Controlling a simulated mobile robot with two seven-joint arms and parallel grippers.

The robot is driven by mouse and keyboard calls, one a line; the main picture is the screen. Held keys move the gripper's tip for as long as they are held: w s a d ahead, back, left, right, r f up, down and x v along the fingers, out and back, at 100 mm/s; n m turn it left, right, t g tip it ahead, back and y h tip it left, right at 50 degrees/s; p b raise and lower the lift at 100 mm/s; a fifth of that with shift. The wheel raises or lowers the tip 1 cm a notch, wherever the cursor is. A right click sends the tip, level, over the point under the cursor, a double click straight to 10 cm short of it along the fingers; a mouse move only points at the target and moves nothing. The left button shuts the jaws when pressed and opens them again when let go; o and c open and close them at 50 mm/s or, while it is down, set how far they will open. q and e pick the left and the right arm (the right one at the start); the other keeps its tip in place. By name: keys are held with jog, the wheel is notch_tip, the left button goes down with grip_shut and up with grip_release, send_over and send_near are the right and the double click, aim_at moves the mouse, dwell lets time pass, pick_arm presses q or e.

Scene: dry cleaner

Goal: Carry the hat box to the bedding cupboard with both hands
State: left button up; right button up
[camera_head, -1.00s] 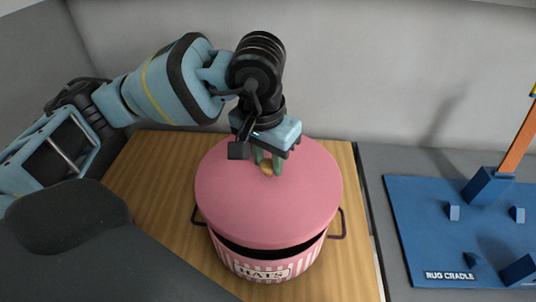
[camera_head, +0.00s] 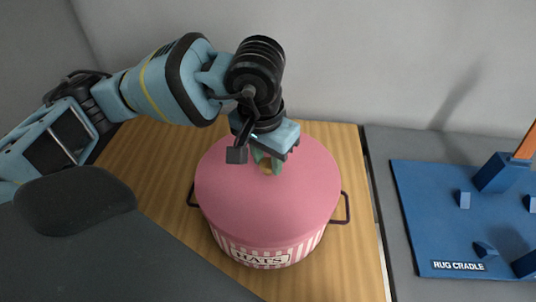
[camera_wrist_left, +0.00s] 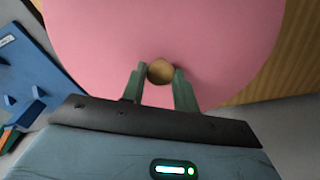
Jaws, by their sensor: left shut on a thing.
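The hat box (camera_head: 262,259) is round, with pink and white stripes and a HATS label, and stands upright on a wooden surface. Its pink lid (camera_head: 270,210) sits down on the rim with no dark gap showing at the front. Dark handles stick out at the left (camera_head: 191,196) and right (camera_head: 342,208) sides. My left gripper (camera_head: 266,164) comes down from above, shut on the lid's small tan knob; in the left wrist view the knob (camera_wrist_left: 160,72) is between the green fingertips. My right gripper is not in view. No bedding cupboard shows.
The wooden top (camera_head: 352,268) has some bare room around the box. To the right, a blue rug cradle (camera_head: 430,220) with blocks and an orange post lies on a grey surface. A pale wall (camera_head: 350,60) stands close behind.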

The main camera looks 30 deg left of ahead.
pick_arm(q)
jog(key=shift+b, duration=0.3)
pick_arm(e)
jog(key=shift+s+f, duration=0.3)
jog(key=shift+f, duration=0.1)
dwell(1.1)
pick_arm(q)
jog(key=shift+f+b, duration=0.15)
jog(key=shift+b, duration=0.3)
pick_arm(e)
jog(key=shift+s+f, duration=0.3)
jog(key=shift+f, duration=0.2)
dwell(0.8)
pick_arm(q)
jog(key=o, duration=1.6)
jog(key=shift+c, duration=0.2)
jog(key=shift+r+p, duration=1.5)
jog(key=shift+r, duration=2.05)
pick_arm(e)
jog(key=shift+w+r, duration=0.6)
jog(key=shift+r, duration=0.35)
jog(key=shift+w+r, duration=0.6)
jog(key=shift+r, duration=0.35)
pick_arm(q)
grip_shut()
